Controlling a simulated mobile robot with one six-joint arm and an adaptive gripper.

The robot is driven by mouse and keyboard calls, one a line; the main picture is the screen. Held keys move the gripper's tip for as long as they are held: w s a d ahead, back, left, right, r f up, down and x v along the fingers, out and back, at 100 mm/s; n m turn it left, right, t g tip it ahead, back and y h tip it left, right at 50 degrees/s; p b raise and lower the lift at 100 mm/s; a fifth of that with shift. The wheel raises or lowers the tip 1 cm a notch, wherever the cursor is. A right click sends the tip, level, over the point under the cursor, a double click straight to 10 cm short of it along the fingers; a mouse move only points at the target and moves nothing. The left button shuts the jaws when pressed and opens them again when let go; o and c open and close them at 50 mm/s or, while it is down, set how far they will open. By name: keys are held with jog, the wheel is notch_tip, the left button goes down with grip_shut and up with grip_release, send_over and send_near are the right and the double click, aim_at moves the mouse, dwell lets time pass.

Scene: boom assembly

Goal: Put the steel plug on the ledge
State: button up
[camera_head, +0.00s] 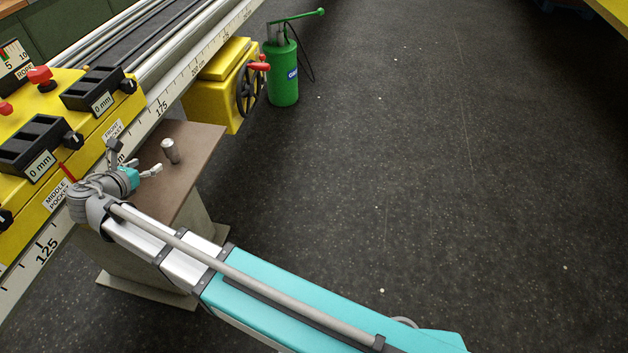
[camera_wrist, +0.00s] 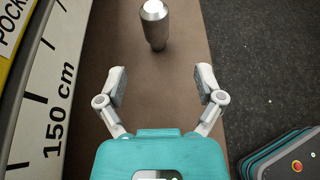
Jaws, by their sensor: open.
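The steel plug (camera_head: 170,151) stands upright on the brown ledge (camera_head: 201,146), near its far part, beside the yellow machine. In the wrist view the plug (camera_wrist: 155,24) is a shiny grey cylinder with a bright rounded top, standing on the brown surface (camera_wrist: 187,66). My gripper (camera_head: 156,169) is just short of the plug in the head view. In the wrist view my gripper (camera_wrist: 161,88) is open and empty, its two fingers spread wide. The plug lies beyond the fingertips, roughly centred between them and apart from both.
A yellow boom with a centimetre scale (camera_head: 160,105) runs along the ledge's left side, with pocket boxes (camera_head: 97,90) on it. A yellow block with a black handwheel (camera_head: 249,88) and a green pump (camera_head: 283,75) stand behind. The dark floor to the right is clear.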

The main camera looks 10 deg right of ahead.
jog(key=w+d+f+m+g, duration=0.2)
jog(key=d+f+m+g, duration=0.35)
jog(key=d, duration=0.75)
jog(key=w+d+f+m+g, duration=0.1)
jog(key=d+f+m+g, duration=0.1)
jog(key=d+m, duration=0.85)
jog(key=s+d+f+m+g+y, duration=0.1)
jog(key=s+d+m, duration=0.2)
jog(key=d+m, duration=0.2)
jog(key=s+d+f+m+g+y, duration=0.1)
jog(key=d+m, duration=0.4)
jog(key=d, duration=0.6)
jog(key=s+d+f+m+g+y, duration=0.1)
jog(key=s+d+m+g+y, duration=0.2)
jog(key=s+d+m, duration=0.2)
jog(key=s+d, duration=0.1)
jog(key=d, duration=0.2)
jog(key=shift+d+f, duration=0.2)
jog(key=shift+f, duration=0.2)
